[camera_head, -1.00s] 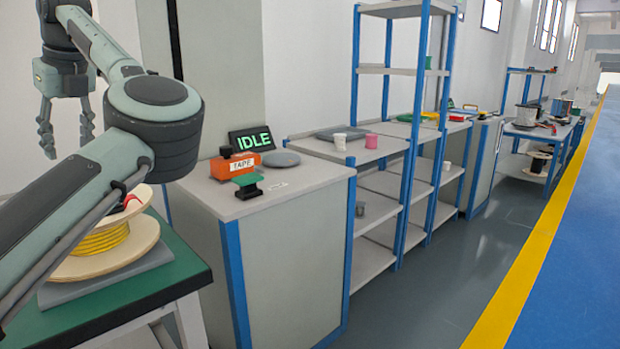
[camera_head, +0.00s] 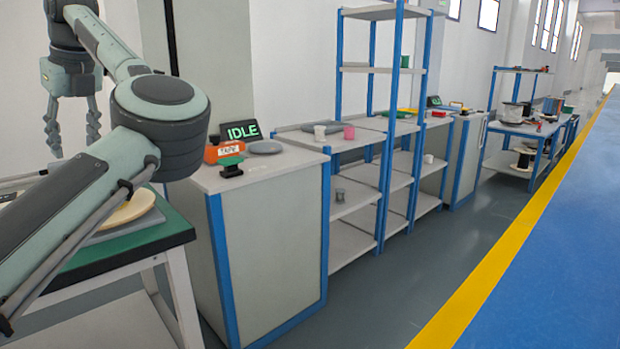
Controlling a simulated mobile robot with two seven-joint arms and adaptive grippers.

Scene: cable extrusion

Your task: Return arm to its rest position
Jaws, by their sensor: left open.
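My left arm (camera_head: 165,115) comes in from the left and is bent, with its elbow large in front. My left gripper (camera_head: 73,130) hangs at the upper left with its fingers apart and pointing down. It is empty, in front of the pale wall and clear of the tables. My right gripper is not in view.
A green-topped table (camera_head: 150,236) stands at the lower left, with a spool (camera_head: 130,208) partly hidden behind my arm. A cabinet (camera_head: 268,250) carries an IDLE sign (camera_head: 241,131) and an orange TAPE box (camera_head: 222,152). Shelves (camera_head: 352,190) follow. The grey floor (camera_head: 390,285) is clear.

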